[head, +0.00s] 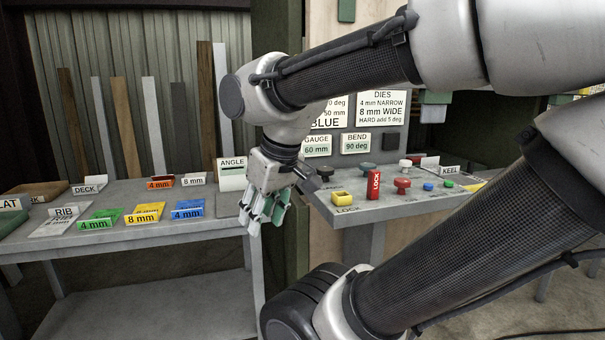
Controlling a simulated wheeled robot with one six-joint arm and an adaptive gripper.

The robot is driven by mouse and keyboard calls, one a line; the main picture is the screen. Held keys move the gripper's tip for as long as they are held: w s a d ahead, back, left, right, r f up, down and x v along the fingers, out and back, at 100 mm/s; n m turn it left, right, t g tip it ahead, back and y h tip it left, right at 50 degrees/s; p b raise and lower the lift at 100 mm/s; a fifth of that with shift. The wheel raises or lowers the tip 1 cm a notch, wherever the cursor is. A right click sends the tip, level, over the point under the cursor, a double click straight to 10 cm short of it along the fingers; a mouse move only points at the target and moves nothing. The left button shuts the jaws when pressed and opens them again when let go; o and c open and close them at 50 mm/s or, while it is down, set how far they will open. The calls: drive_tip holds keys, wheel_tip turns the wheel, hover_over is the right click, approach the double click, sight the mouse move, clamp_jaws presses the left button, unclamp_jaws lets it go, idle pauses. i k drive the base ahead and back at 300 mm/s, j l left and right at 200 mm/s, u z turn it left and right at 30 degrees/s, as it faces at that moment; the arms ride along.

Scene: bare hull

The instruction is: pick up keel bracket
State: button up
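My gripper (266,215) hangs pointing down near the front right corner of the left bench. Its pale green-tipped fingers look spread, with a gap between them and nothing clearly held. A white sign reading KEEL (450,170) stands at the far right of the grey console shelf, well to the right of my gripper. I cannot make out a keel bracket for certain. My own arm covers much of the right side, including part of the area beside that sign.
The console shelf (345,213) carries a red LOCK block (374,185), a yellow socket (343,199) and several knobs. An upright console panel stands behind it.

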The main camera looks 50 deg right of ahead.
sight(437, 169)
drive_tip(key=z, duration=2.35)
drive_tip(key=u, duration=1.55)
drive_tip(key=z, duration=1.55)
drive_tip(key=i+l+u, duration=0.4)
drive_tip(key=i+l, duration=0.65)
drive_tip(key=i, duration=0.05)
